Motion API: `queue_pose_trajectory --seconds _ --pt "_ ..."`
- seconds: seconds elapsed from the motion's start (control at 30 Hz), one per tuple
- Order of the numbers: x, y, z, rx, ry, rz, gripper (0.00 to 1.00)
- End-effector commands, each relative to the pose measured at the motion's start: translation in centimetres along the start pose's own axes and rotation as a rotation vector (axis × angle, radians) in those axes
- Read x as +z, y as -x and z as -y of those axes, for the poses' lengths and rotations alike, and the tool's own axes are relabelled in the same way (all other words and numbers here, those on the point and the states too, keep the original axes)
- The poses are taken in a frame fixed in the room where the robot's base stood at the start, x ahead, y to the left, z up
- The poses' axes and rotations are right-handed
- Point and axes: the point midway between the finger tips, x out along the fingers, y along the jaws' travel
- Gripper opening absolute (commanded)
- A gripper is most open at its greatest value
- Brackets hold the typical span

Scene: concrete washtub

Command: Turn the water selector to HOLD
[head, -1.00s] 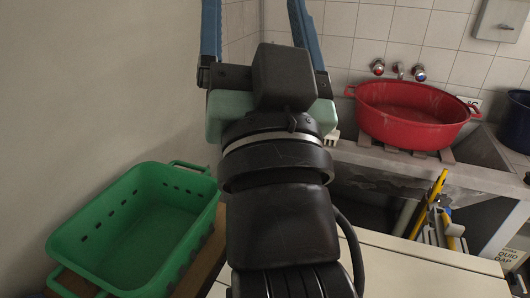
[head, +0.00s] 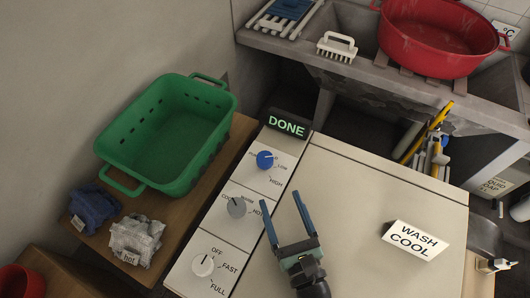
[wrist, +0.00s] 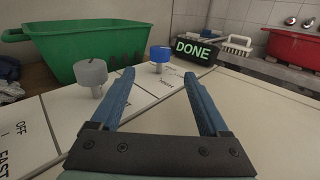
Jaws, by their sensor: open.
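The control panel (head: 222,235) on the left of the white machine top carries three knobs. The blue knob (head: 265,160) is at the far end, with LOW and HIGH printed beside it; it also shows in the wrist view (wrist: 160,54). I cannot read HOLD anywhere. The blue knob's pale mark seems to face right, near LOW. The grey knob (head: 236,207) is in the middle, and the white knob (head: 203,265) is nearest, by OFF, FAST and FULL. My gripper (head: 283,205) is open and empty, right of the grey knob and short of the blue knob, touching neither.
A lit DONE display (head: 288,124) stands behind the blue knob. A WASH COOL sign (head: 412,241) stands on the clear machine top. A green basket (head: 170,135) is left of the panel. A red tub (head: 436,38) and a white brush (head: 337,47) sit on the concrete sink behind.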

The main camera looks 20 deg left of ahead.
Motion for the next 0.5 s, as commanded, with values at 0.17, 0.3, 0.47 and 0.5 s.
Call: queue_pose_trajectory --seconds 0.17,0.3,0.47,0.5 --pt "0.2 -2.8 -0.1 0.005 0.002 0.004 0.79" --pt "0.2 -5.9 0.0 0.005 0.003 0.004 0.79" --pt "0.1 -9.1 0.0 0.005 0.005 0.003 0.79" --pt "0.1 -9.8 0.0 0.005 0.005 0.002 0.79"
